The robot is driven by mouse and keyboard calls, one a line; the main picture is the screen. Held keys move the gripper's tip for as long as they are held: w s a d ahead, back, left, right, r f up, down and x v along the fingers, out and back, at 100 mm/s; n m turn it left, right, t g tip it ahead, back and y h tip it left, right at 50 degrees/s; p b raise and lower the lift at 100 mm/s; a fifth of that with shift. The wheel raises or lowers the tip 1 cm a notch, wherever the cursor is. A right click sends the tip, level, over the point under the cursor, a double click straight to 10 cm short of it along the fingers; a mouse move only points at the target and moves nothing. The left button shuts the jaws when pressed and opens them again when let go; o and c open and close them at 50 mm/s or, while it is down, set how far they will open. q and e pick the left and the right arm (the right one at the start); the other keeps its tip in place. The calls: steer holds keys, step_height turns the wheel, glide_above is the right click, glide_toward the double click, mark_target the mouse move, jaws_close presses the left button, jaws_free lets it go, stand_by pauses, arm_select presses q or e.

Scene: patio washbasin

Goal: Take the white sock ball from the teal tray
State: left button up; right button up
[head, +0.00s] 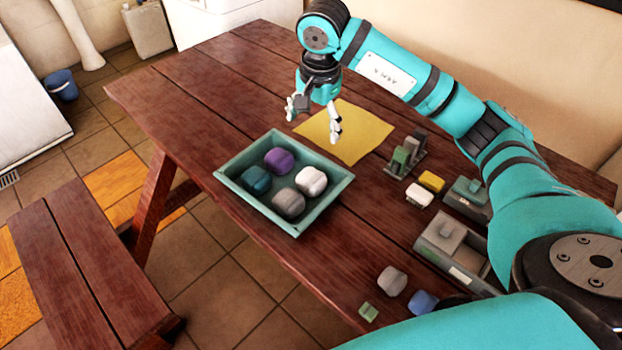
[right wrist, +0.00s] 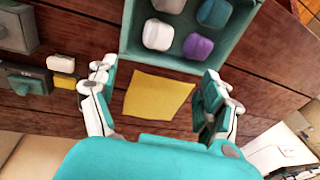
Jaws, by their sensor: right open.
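The teal tray (head: 230,185) sits on the wooden table and holds a white sock ball (head: 311,181), a grey one (head: 288,202), a purple one (head: 279,160) and a dark teal one (head: 256,181). The white ball is on the tray's right side in the head view. My right gripper (head: 313,118) is open and empty, above the table beyond the tray, near the yellow cloth. In the right wrist view, the white sock ball (right wrist: 157,35) lies in the tray (right wrist: 130,42), ahead of the open fingers (right wrist: 158,80). My left gripper is not in view.
A yellow cloth (head: 345,132) lies flat behind the tray. Right of it stand a small grey-green rack (head: 405,154), a yellow block (head: 431,181), a white block (head: 419,195) and grey boxes (head: 452,240). Loose grey (head: 392,281) and blue (head: 423,301) balls lie near the front edge. The table's far left is clear.

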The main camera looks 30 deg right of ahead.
step_height(320, 180, down, 3)
steer(key=b, duration=0.4)
glide_toward(312, 177)
steer(key=f, duration=0.2)
steer(key=w+f, duration=0.1)
steer(key=f, duration=0.1)
steer(key=f+p, duration=0.1)
steer(key=f, duration=0.1)
steer(key=shift+w+d+f, duration=0.15)
steer(key=shift+w+f, duration=0.05)
steer(key=shift+w, duration=0.15)
step_height(312, 177, down, 4)
steer(key=shift+w+f+p, duration=0.1)
steer(key=shift+p, duration=0.5)
steer(key=shift+w+f, duration=0.15)
steer(key=shift+f, duration=0.45)
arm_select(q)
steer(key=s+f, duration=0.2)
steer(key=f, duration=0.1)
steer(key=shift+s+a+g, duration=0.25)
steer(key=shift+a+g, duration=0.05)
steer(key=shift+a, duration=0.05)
arm_select(e)
steer(key=shift+d+r, duration=0.1)
steer(key=c, duration=0.9)
